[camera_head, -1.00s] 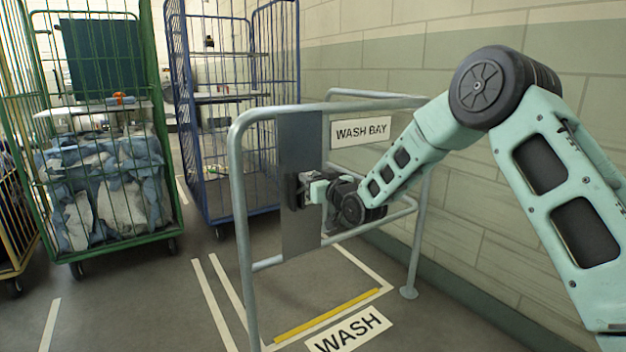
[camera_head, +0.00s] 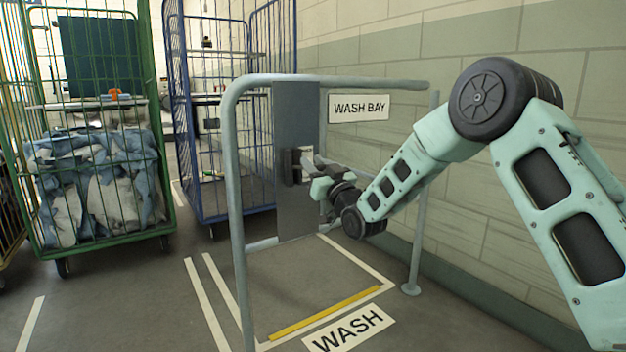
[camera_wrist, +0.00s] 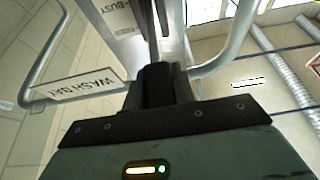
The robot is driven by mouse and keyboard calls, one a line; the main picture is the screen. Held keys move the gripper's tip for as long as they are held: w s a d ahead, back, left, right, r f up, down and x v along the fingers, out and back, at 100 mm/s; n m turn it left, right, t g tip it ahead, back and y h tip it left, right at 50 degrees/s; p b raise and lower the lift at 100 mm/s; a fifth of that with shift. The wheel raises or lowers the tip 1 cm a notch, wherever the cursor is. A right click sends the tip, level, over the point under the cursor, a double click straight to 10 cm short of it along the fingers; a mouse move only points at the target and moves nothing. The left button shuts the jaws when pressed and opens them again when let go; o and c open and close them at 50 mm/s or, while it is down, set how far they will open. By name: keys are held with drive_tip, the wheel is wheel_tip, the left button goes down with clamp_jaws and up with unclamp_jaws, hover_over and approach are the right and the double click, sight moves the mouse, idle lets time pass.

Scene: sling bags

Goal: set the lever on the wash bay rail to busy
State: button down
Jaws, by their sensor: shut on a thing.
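The wash bay rail (camera_head: 232,190) is a grey tubular frame carrying a flat grey plate (camera_head: 297,105). A dark lever mount (camera_head: 291,168) sits on the plate's face, with a pale patch beside it. My gripper (camera_head: 311,166) reaches it from the right and is shut on the lever.
A "WASH BAY" sign (camera_head: 359,107) hangs beside the plate, close to my forearm. A blue cage trolley (camera_head: 222,215) stands behind the rail; a green one (camera_head: 110,241) with cloth bags stands left. The marked floor bay (camera_head: 310,270) is empty. A block wall is right.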

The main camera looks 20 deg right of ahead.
drive_tip(key=shift+s+f+t+y+b, duration=0.15)
drive_tip(key=shift+f+t+b, duration=0.45)
drive_tip(key=shift+b, duration=0.7)
drive_tip(key=shift+s+f+t+y+b, duration=0.15)
drive_tip(key=shift+f+t+b, duration=0.45)
drive_tip(key=shift+b, duration=0.65)
drive_tip(key=shift+f, duration=0.1)
drive_tip(key=c, duration=1.1)
unclamp_jaws()
drive_tip(key=shift+p+v, duration=1)
drive_tip(key=shift+v, duration=7.65)
drive_tip(key=shift+d, duration=0.1)
